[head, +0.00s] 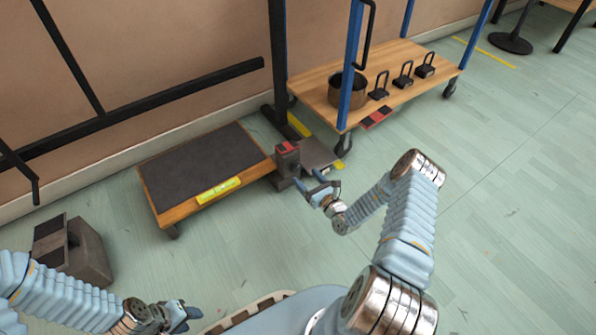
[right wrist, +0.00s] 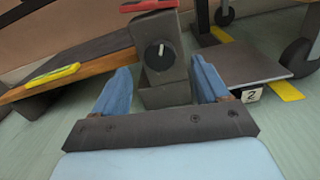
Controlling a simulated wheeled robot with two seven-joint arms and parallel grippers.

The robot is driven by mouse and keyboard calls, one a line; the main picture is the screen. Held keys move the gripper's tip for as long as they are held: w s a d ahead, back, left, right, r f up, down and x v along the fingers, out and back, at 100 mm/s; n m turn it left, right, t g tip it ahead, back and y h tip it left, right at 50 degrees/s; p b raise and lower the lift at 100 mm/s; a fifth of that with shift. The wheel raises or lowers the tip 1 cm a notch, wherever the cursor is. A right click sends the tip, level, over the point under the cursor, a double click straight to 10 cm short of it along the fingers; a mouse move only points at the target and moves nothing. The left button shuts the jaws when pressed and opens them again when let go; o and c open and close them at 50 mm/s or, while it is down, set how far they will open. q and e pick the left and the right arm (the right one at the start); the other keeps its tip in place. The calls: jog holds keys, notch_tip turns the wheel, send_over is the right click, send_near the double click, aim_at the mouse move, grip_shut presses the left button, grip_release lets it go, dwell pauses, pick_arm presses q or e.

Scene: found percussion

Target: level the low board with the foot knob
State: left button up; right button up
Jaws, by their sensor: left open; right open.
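The low board (head: 200,160) has a dark top and wooden edge, with a yellow strip like a spirit level (head: 218,190) on its front edge. In the right wrist view the board (right wrist: 92,70) slopes up toward a dark post (right wrist: 163,85); I cannot tell its true tilt. The post bears a round black foot knob (right wrist: 160,56) with a white mark pointing roughly up. My right gripper (head: 318,184) is open, facing the post; its fingers (right wrist: 161,68) are either side of the post in view, apparently short of the knob. My left gripper (head: 188,314) is open and empty, low at the front.
A red piece (head: 288,147) tops the post. A low grey plate (head: 318,153) is right of it, with a "2" tag (right wrist: 251,95). A wheeled wooden trolley (head: 420,92) holds a pot and several handled weights. A grey block (head: 92,257) stands at left.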

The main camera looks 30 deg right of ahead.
aim_at(297, 168)
jog(key=w, duration=0.4)
jog(key=w+b, duration=0.1)
jog(key=shift+w+a, duration=0.25)
jog(key=shift+w, duration=0.15)
jog(key=c, duration=1.1)
jog(key=shift+o, duration=0.2)
